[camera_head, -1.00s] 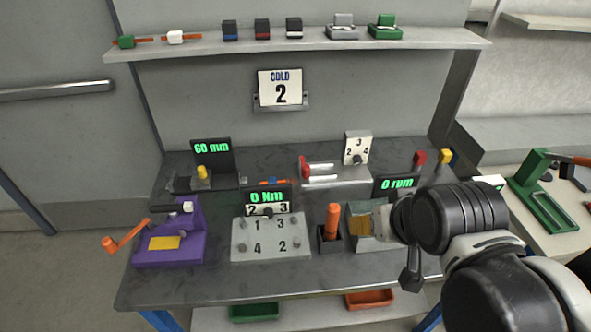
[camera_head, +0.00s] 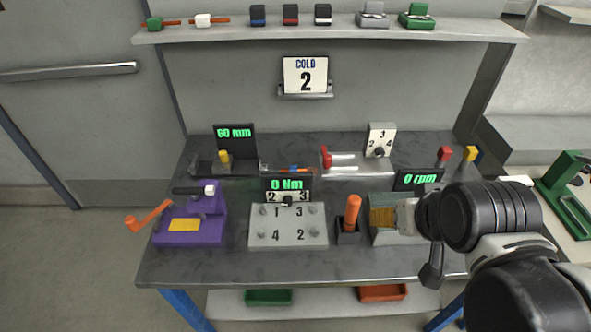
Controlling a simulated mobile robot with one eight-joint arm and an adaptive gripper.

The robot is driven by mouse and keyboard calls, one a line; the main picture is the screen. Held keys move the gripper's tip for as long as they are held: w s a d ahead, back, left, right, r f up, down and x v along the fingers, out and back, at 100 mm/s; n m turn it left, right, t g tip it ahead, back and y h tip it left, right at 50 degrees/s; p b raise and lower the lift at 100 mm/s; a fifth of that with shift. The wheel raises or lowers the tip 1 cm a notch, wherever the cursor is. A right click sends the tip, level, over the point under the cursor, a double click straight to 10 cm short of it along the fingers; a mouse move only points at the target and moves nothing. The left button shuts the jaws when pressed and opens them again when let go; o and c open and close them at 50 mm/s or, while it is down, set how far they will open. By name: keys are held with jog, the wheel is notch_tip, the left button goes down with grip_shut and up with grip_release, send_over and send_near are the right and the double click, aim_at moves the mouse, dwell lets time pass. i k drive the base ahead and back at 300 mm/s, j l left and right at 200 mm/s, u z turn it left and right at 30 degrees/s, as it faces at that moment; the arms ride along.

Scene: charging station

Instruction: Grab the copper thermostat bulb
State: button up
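I cannot clearly pick out a copper thermostat bulb. A ribbed copper-coloured piece (camera_head: 383,218) sits in a grey holder (camera_head: 388,238) at the right of the bench, but I cannot tell whether it is the bulb. My arm comes in from the lower right. My gripper (camera_head: 432,270) is dark and partly hidden by its own wrist. It appears in front of the bench's right part, near the grey holder in the picture. I cannot see whether its fingers are open.
The dark bench (camera_head: 215,268) carries a purple crank fixture (camera_head: 190,222), a grey numbered block (camera_head: 288,237), an orange-handled tool (camera_head: 352,212) and several displays. A sign (camera_head: 305,75) reads COLD 2. Green (camera_head: 268,297) and orange (camera_head: 382,293) bins stand below. Floor at the left is clear.

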aim_at(293, 169)
jog(key=j+z, duration=0.4)
jog(key=j, duration=0.25)
jog(key=j+z, duration=0.4)
jog(key=j, duration=0.25)
jog(key=k+j+z, duration=0.2)
jog(key=j+z, duration=0.2)
jog(key=j, duration=0.2)
jog(key=k+j+z, duration=0.25)
jog(key=j+z, duration=0.15)
jog(key=j, duration=0.15)
jog(key=k+j+z, duration=1.2)
jog(key=i, duration=0.6)
